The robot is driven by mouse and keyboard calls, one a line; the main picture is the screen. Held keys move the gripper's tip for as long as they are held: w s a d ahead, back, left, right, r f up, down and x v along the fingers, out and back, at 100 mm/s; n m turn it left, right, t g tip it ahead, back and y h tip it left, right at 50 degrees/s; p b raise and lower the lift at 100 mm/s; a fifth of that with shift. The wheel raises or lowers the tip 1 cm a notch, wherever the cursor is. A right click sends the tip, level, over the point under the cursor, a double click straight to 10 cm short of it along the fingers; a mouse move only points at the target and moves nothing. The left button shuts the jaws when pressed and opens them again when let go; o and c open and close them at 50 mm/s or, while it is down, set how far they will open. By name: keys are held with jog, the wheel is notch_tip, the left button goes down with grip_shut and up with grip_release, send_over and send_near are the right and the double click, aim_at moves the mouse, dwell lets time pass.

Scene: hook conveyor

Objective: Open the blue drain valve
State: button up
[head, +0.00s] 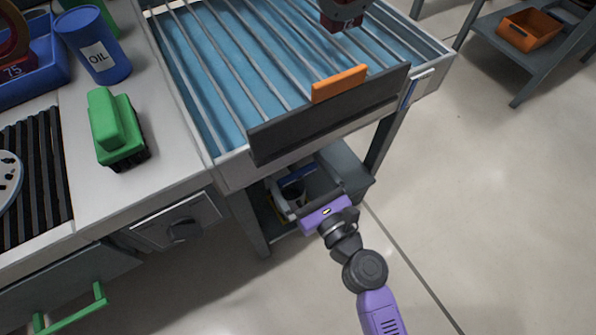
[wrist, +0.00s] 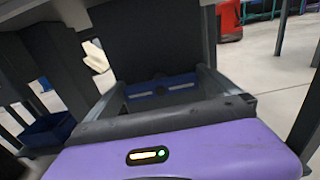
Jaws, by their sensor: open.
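My gripper (head: 297,175) is open under the front of the blue-lined tank (head: 233,163). It also shows in the wrist view (wrist: 165,82), with its two grey fingers spread apart. A blue bar (head: 299,177) lies between or just beyond the fingertips; the wrist view shows this bar (wrist: 162,88) below a dark panel, with grey spots on it. I cannot tell for sure whether it is the drain valve, or whether the fingers touch it. A small blue piece (head: 408,94) is on the tank's right front corner. Nothing is clearly gripped.
A grey lower shelf (head: 352,178) and table legs (head: 380,140) surround my gripper. An orange-handled dark plate (head: 330,116) hangs at the tank front. A workbench with an oil can (head: 92,46) and green toy truck (head: 115,128) is left.

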jog(key=c, duration=1.1)
jog(key=n+b, duration=0.1)
jog(key=n, duration=0.3)
jog(key=shift+f+b, duration=0.1)
jog(key=shift+b, duration=0.25)
jog(key=n+b, duration=0.2)
jog(key=n, duration=0.3)
jog(key=n+b, duration=0.2)
jog(key=n, duration=0.2)
jog(key=shift+s+f+n, duration=0.1)
jog(key=shift+n, duration=0.3)
jog(key=shift+n+b, duration=1.15)
jog(key=shift+n, duration=0.85)
jog(key=o, duration=1.1)
